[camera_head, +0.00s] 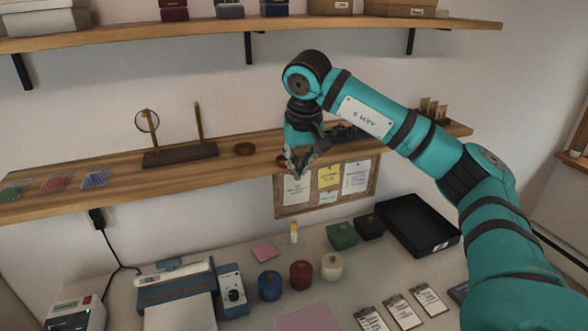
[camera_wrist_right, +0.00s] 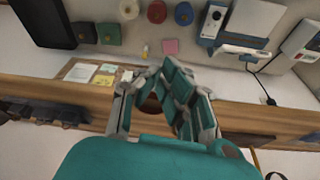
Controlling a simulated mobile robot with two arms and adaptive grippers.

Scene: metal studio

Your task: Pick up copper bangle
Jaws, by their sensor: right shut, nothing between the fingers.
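A small copper-brown round thing (camera_head: 282,161), which looks like the copper bangle, lies on the lower wooden shelf (camera_head: 222,165). My right gripper largely hides it in the head view. In the right wrist view a brown rounded part (camera_wrist_right: 150,104) shows between the finger links, behind the tips. My right gripper (camera_head: 297,172) points down at the shelf's front edge, beside the copper thing. Its fingers are shut with nothing held; they also show in the right wrist view (camera_wrist_right: 152,74). Contact with the copper thing cannot be told. My left gripper is out of view.
A pinboard (camera_head: 327,201) hangs below; the upper shelf (camera_head: 200,37) is above.

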